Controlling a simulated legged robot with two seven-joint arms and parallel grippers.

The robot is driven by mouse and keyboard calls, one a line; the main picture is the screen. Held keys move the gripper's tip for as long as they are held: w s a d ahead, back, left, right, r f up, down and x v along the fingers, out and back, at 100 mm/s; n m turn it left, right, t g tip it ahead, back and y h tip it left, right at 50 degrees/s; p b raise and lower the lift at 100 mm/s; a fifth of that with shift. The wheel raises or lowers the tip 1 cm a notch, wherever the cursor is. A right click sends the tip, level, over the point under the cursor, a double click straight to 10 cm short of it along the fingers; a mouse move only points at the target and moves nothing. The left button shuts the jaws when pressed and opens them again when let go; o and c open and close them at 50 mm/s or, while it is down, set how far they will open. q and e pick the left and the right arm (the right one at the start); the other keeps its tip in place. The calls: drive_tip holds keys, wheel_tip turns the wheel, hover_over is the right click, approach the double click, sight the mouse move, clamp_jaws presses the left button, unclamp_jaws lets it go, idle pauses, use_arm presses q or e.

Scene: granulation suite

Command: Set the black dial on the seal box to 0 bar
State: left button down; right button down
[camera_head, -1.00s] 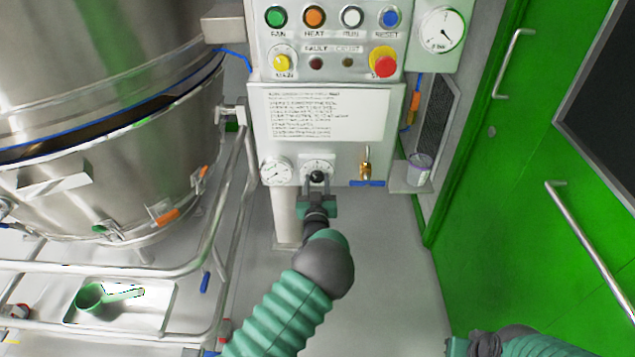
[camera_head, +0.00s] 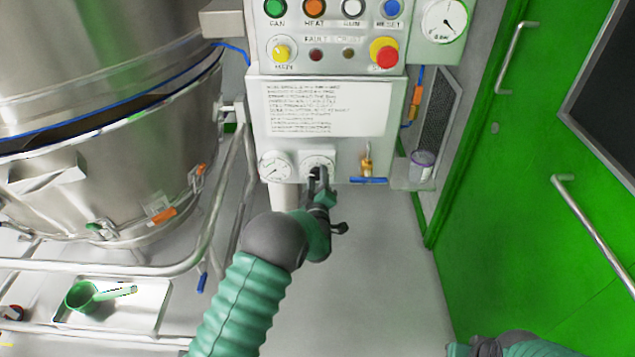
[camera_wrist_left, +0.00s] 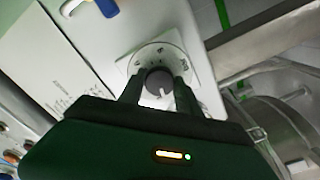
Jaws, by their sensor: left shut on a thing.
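The black dial (camera_head: 316,171) sits on a white scale plate at the bottom of the seal box (camera_head: 322,162). My left gripper (camera_head: 317,180) reaches it from below and is shut on it. In the left wrist view the two fingers stand either side of the dial (camera_wrist_left: 159,82), with the gripper turned at an angle. The round scale (camera_wrist_left: 160,58) shows around it, but its numbers are too small to read surely. A round gauge (camera_head: 275,167) is left of the dial. My right gripper (camera_head: 487,346) is only partly in view at the bottom edge; its fingertips cannot be made out.
A brass valve with a blue handle (camera_head: 368,180) is right of the dial. A cup on a small shelf (camera_head: 422,166) stands further right. The steel vessel (camera_head: 110,160) and its rails fill the left. The floor below the box is clear.

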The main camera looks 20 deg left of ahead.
use_arm(q)
drive_tip(key=n, duration=0.1)
drive_tip(key=n+b, duration=0.1)
drive_tip(key=n, duration=0.1)
drive_tip(key=n+b, duration=0.1)
drive_tip(key=shift+a+f+n, duration=0.1)
drive_tip(key=shift+f+n, duration=0.15)
drive_tip(key=shift+n, duration=0.05)
drive_tip(key=n+b, duration=0.2)
drive_tip(key=n, duration=0.2)
drive_tip(key=shift+s+b, duration=0.1)
drive_tip(key=shift+b, duration=0.25)
drive_tip(key=c, duration=0.9)
unclamp_jaws()
drive_tip(key=shift+o, duration=0.2)
drive_tip(key=shift+r, duration=0.1)
drive_tip(key=shift+r, duration=0.1)
drive_tip(key=shift+s+d, duration=0.2)
drive_tip(key=shift+s, duration=0.2)
drive_tip(key=p+v, duration=0.3)
drive_tip(key=v, duration=1.3)
drive_tip(key=shift+p, duration=0.3)
